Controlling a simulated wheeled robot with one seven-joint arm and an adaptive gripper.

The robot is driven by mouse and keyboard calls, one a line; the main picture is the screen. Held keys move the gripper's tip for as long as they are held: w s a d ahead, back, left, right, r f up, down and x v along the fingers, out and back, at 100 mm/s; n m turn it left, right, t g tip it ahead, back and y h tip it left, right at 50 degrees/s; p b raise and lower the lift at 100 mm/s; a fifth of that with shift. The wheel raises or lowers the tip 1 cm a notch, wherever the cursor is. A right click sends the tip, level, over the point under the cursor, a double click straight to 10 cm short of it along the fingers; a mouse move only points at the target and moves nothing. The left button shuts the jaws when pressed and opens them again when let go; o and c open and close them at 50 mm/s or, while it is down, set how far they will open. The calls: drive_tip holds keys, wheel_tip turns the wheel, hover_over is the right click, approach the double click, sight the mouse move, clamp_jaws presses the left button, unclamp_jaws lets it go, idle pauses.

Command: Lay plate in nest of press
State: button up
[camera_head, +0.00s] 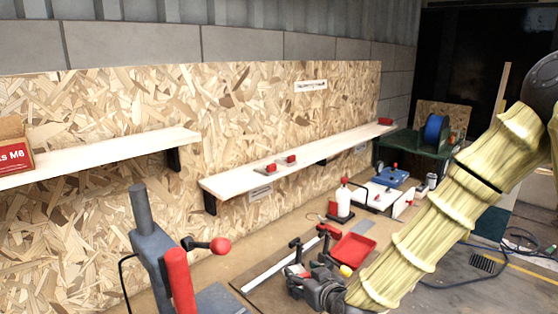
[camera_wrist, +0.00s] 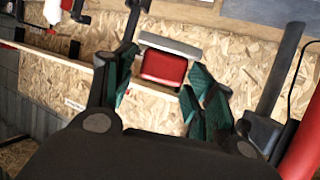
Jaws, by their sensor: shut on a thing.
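The press (camera_head: 150,240) stands at the front left of the head view, with a grey column, a red lever part and a red knob. Its nest cannot be made out. In the wrist view the press's grey column (camera_wrist: 275,80) is at the right. My gripper (camera_head: 312,250) is low over the bench, right of the press. In the wrist view its green-padded fingers (camera_wrist: 160,85) are on either side of a red block on a grey plate (camera_wrist: 172,45). It is shut on this plate by the red block. The held plate is not clear in the head view.
A shelf (camera_head: 230,184) holds small plates with red blocks (camera_head: 290,158). A red tray (camera_head: 353,250) lies on the bench near my gripper, with a white bottle (camera_head: 343,201) behind. Another shelf (camera_head: 100,156) holds a box (camera_head: 14,152).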

drive_tip(key=s+d+f+m+h, duration=0.1)
drive_tip(key=s+d+f+h, duration=0.2)
drive_tip(key=f, duration=0.4)
drive_tip(key=s+d+f+m+t, duration=0.1)
drive_tip(key=s+d+f+m, duration=0.1)
drive_tip(key=s+d+f, duration=0.35)
drive_tip(key=s+d+f+m+h, duration=0.1)
drive_tip(key=d+f+h, duration=0.15)
drive_tip(key=f, duration=0.55)
wheel_tip(320, 180, down, 10)
drive_tip(key=b, duration=1)
drive_tip(key=shift+r, duration=0.25)
drive_tip(key=shift+s+y, duration=0.15)
drive_tip(key=shift+y, duration=0.1)
